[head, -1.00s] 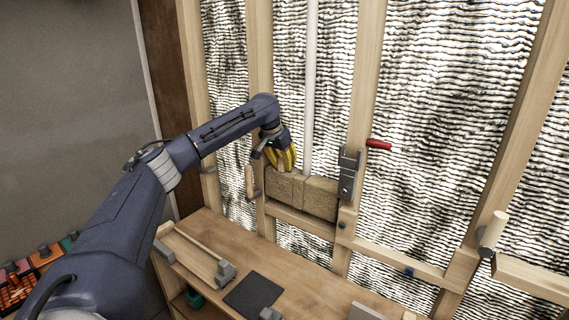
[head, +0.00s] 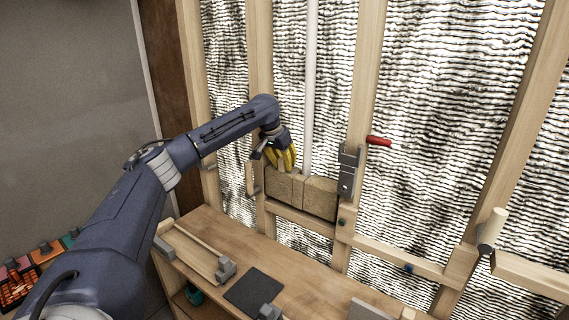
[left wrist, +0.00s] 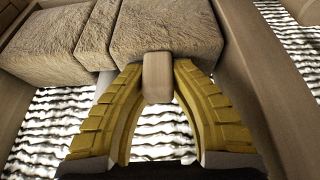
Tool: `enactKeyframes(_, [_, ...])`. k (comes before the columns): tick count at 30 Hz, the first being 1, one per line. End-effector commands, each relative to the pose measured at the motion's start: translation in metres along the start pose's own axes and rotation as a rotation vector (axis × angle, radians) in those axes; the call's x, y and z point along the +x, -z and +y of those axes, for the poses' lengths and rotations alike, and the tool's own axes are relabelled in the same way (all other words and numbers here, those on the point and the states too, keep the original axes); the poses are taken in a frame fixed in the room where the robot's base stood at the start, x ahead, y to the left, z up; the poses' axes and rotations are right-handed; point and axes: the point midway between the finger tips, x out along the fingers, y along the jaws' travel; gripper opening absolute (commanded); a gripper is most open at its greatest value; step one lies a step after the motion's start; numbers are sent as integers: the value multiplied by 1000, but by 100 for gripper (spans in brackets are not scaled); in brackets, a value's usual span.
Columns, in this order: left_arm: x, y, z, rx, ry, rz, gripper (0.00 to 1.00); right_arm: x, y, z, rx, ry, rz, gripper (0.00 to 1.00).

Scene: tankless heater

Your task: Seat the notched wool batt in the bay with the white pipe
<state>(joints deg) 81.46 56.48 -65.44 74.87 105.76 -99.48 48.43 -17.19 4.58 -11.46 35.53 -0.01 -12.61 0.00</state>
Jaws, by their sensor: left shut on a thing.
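The tan wool batt (head: 318,197) stands between two wooden studs, low in the bay with the white pipe (head: 309,90), just above a wooden cross rail. A vertical seam or notch line shows in it below the pipe; the left wrist view shows the batt (left wrist: 165,30) with this split, and a pale piece of pipe under it. My left gripper (head: 283,168), with yellow fingers, is at the batt's upper left. In the left wrist view its fingers (left wrist: 158,75) are shut on a small wooden tab (left wrist: 157,78) at the batt's edge. My right gripper is not in view.
Below is a wooden bench (head: 300,284) with a dark pad (head: 253,293) and grey clamps. A round peg (head: 493,229) sticks out at right.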

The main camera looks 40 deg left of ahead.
Motion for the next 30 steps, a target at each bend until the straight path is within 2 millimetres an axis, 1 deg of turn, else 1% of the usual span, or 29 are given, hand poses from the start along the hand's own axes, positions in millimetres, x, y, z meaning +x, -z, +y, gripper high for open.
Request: enactKeyframes(30, [11, -5, 0, -1, 0, 2, 0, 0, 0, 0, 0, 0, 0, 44])
